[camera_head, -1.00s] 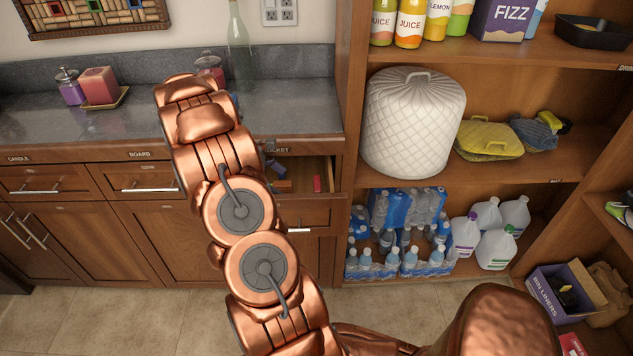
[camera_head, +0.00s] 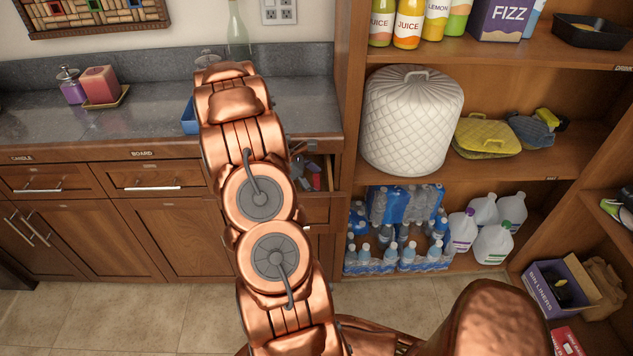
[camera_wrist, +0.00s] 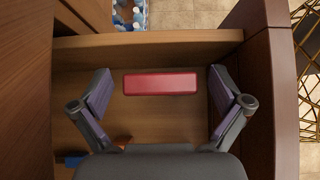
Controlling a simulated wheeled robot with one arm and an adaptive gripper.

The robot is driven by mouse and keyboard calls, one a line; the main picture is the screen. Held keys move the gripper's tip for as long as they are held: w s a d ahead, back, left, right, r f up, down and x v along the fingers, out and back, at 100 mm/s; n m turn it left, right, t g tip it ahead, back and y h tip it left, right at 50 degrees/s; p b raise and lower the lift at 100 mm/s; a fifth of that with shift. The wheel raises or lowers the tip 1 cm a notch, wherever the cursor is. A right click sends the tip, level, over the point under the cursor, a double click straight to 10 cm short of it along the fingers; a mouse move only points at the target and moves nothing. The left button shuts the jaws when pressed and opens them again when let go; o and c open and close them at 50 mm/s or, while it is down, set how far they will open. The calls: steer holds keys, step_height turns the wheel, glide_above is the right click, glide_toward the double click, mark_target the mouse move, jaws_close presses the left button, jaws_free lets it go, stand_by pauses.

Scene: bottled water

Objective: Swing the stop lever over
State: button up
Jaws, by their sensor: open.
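My gripper (camera_wrist: 160,84) is open, with its two purple-padded fingers apart, inside or just above an open wooden drawer (camera_wrist: 150,42). A red bar (camera_wrist: 160,83) lies in the drawer, between the fingertips in the wrist view; I see no contact with either finger. The red bar also shows in the head view (camera_head: 316,181), in the open drawer beside my arm. I cannot make out any part that is clearly a stop lever. My arm hides much of the drawer in the head view.
An orange-brown piece (camera_wrist: 122,141) and a blue piece (camera_wrist: 73,160) show at the drawer's near end. The drawer walls are close around my gripper. A shelf unit (camera_head: 352,120) with water bottles (camera_head: 408,258) and jugs (camera_head: 493,243) stands at the right. A blue object (camera_head: 189,117) is on the counter.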

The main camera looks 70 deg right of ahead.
steer(key=c, duration=1.2)
steer(key=shift+o, duration=0.2)
steer(key=shift+w+a+n+t+h+b, duration=0.15)
steer(key=shift+n+t+h+b, duration=0.4)
steer(key=shift+n, duration=0.45)
steer(key=shift+w+a+n+t+h+b, duration=0.1)
steer(key=shift+n+t+h+b, duration=0.25)
steer(key=shift+n+h, duration=0.5)
steer(key=shift+w+a+n+t+h+b, duration=0.15)
steer(key=shift+n+t+h+b, duration=0.25)
steer(key=shift+n, duration=0.75)
steer(key=o, duration=1.2)
steer(key=shift+c, duration=0.2)
